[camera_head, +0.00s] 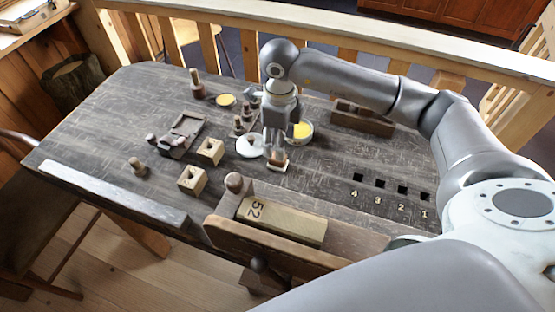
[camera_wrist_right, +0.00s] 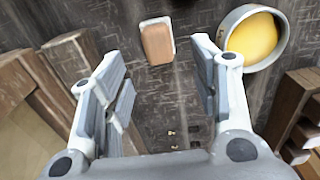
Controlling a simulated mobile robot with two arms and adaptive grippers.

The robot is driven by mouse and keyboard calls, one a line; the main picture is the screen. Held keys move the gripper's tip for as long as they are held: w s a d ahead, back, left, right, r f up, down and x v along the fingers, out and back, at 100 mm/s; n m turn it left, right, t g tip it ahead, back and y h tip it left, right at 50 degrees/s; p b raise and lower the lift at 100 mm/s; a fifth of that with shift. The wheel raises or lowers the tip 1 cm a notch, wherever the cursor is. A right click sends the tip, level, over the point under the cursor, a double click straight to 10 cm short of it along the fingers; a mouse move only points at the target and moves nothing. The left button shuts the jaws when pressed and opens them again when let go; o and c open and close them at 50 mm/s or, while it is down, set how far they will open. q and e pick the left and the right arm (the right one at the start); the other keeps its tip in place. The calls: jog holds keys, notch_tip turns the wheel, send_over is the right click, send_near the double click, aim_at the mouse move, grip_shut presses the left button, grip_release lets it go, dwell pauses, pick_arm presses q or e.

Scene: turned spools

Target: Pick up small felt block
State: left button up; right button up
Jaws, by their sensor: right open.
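The small felt block (camera_head: 279,163) lies on the dark worktable, just below my right gripper in the head view. In the right wrist view the block (camera_wrist_right: 157,43) shows a brown top with a pale edge, between and beyond the fingertips. My right gripper (camera_wrist_right: 158,62) is open, with one finger on each side of the block in the picture and nothing held. In the head view my right gripper (camera_head: 275,150) points down and partly hides the block's surroundings. The gap between the fingertips and the block is hard to judge. My left gripper is not in view.
A round tin with yellow contents (camera_head: 300,132) and a white disc (camera_head: 249,146) are close to the gripper. Drilled wooden blocks (camera_head: 192,180) and spools stand left. A vise holds a block marked 52 (camera_head: 285,220) in front. Numbered square holes (camera_head: 380,183) lie right.

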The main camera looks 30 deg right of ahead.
jog(key=shift+f, duration=0.75)
jog(key=shift+f+p, duration=0.3)
jog(key=shift+f, duration=0.05)
jog(key=f, duration=0.1)
jog(key=f+p, duration=0.1)
jog(key=f, duration=0.1)
jog(key=shift+a+f, duration=0.2)
jog(key=shift+f, duration=0.1)
jog(key=shift+w+f, duration=0.1)
jog(key=shift+f, duration=0.35)
jog(key=c, duration=1)
jog(key=shift+r, duration=0.1)
